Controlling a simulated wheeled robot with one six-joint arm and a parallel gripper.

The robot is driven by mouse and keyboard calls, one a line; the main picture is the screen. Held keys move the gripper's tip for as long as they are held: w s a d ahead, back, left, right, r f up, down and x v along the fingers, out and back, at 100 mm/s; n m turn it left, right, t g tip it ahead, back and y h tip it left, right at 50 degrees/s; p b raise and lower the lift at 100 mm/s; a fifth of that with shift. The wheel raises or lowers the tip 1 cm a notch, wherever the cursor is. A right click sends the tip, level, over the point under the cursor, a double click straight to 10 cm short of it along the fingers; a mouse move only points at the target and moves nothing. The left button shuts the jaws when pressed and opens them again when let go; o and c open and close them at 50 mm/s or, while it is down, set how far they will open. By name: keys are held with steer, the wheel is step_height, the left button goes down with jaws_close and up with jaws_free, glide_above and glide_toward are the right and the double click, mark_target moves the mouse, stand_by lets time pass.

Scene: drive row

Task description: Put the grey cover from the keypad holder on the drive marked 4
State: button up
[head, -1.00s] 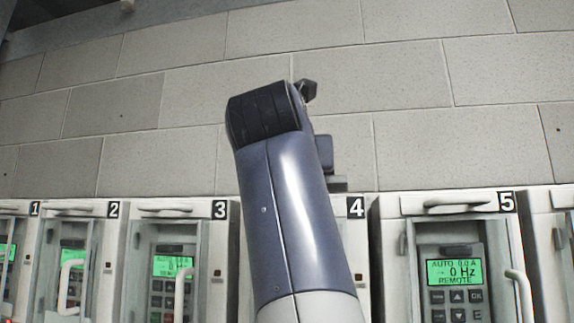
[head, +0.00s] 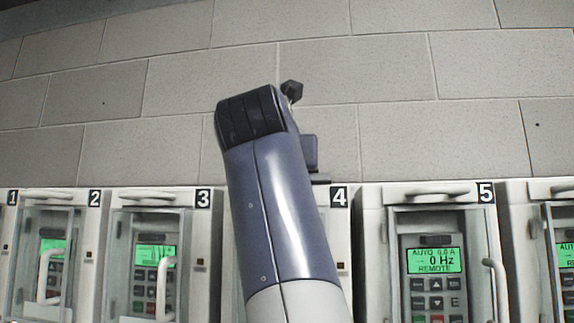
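The drive marked 4 (head: 341,240) stands in the row, mostly hidden behind my raised arm. Its black number label (head: 339,197) and a strip of its right side show. Its front, keypad and door cannot be seen. The grey cover and the keypad holder cannot be made out in this view. Dark parts at my arm's end (head: 310,155) show past its right edge, but the fingers of my gripper are hidden, so its state and any load cannot be told.
Drives marked 2 (head: 95,199), 3 (head: 203,199) and 5 (head: 445,195) stand alongside, with handles, clear doors and lit green displays. Another drive (head: 545,190) is cut off at the right edge. A bare block wall (head: 420,110) rises above the row.

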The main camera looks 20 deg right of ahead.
steer(key=shift+f, duration=0.1)
steer(key=o, duration=1)
steer(key=shift+c, duration=0.7)
steer(key=shift+s, duration=0.1)
steer(key=shift+v, duration=1.45)
